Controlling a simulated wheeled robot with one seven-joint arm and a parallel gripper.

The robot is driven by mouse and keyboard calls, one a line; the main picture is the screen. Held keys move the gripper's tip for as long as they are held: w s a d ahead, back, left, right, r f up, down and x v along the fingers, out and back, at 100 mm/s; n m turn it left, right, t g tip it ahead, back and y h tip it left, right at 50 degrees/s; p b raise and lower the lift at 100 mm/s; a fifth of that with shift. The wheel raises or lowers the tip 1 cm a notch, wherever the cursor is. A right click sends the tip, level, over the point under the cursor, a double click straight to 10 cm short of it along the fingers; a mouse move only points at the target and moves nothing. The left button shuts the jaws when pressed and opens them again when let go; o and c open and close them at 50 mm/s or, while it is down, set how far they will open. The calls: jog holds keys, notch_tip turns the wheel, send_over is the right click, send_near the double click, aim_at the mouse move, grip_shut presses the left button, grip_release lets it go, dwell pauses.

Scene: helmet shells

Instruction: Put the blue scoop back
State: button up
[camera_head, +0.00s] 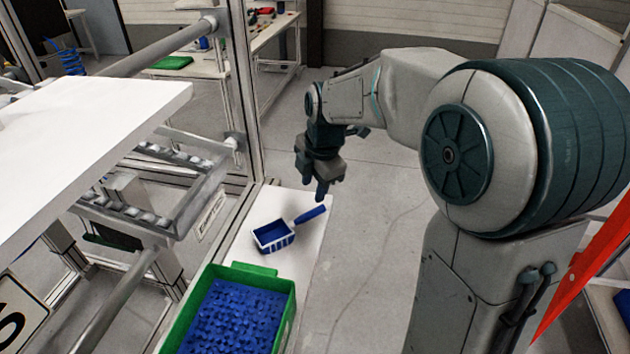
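The blue scoop (273,234) lies on a white shelf (301,252). Its blue tray has a pale front edge and its handle (310,214) points up and right, toward the shelf's right edge. My gripper (322,190) points down just above the handle's far end in the picture. I cannot tell whether it touches the handle, and the gap between its fingers does not show clearly. A green bin (254,269) filled with small blue parts (232,320) stands on the same shelf, in front of the scoop.
A white tabletop (70,130) and a metal frame with rollers (130,212) stand to the left. An upright metal post (240,90) rises behind the shelf. The floor right of the shelf is clear. Another workbench (215,68) stands farther back.

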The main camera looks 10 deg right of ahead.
jog(key=s+d+m, duration=0.4)
jog(key=s+m, duration=0.6)
jog(key=m, duration=0.1)
jog(key=s+d+m+t+h, duration=0.1)
jog(key=s+d+m, duration=0.2)
jog(key=s+m, duration=0.8)
jog(key=shift+d+r+m, duration=0.35)
jog(key=shift+d+m, duration=0.05)
jog(key=shift+m, duration=0.2)
jog(key=shift+d, duration=0.1)
jog(key=shift+d, duration=0.1)
